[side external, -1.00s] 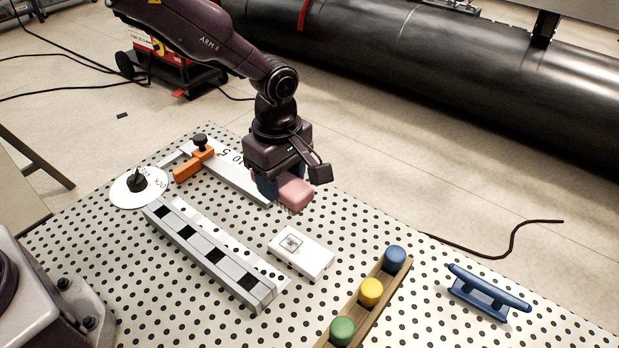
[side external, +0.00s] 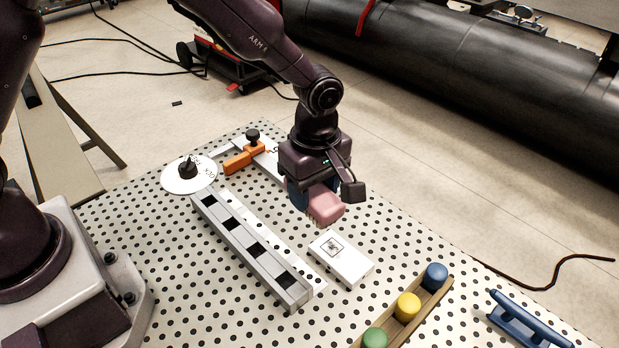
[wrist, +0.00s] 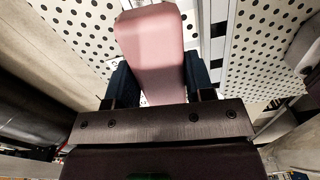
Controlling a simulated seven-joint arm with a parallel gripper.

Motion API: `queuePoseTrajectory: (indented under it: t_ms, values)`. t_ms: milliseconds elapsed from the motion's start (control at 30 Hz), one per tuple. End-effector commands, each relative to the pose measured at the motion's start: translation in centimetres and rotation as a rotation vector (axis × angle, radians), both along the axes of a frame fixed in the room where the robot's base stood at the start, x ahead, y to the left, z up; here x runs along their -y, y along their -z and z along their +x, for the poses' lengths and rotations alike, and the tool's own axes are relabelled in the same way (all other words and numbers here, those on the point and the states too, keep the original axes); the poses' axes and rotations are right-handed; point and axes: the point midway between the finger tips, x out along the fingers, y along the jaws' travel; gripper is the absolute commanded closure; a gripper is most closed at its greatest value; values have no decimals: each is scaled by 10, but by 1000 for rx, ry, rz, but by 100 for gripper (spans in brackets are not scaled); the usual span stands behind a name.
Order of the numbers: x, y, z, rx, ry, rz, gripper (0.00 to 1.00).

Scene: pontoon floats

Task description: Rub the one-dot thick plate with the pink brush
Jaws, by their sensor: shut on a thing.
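The pink brush (side external: 326,205) is held in my gripper (side external: 312,193), with pale bristles showing under its block in the side view. In the wrist view the pink block (wrist: 150,45) sits between the two dark blue fingers. A thick white plate (side external: 352,266) lies flat on the perforated table, with a dark square mark on its top; I cannot make out a dot count. The brush is above the table, behind the plate in the side view, and apart from it.
A grey rail with black squares (side external: 232,232) lies left of the plate. A white disc with a black knob (side external: 175,182) and an orange clamp (side external: 237,163) are farther back. A wooden rack (side external: 432,303) with blue, yellow and green pegs and a blue cleat (side external: 520,325) are at right.

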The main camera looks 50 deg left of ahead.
Motion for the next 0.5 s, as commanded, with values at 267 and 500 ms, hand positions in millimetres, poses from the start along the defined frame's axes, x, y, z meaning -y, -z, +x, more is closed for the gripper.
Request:
queuePoseTrajectory:
  t_ms: [267,500]
  values:
    - [28,19,37,17,-5,-6,70]
    - [30,26,40,18,-13,-14,70]
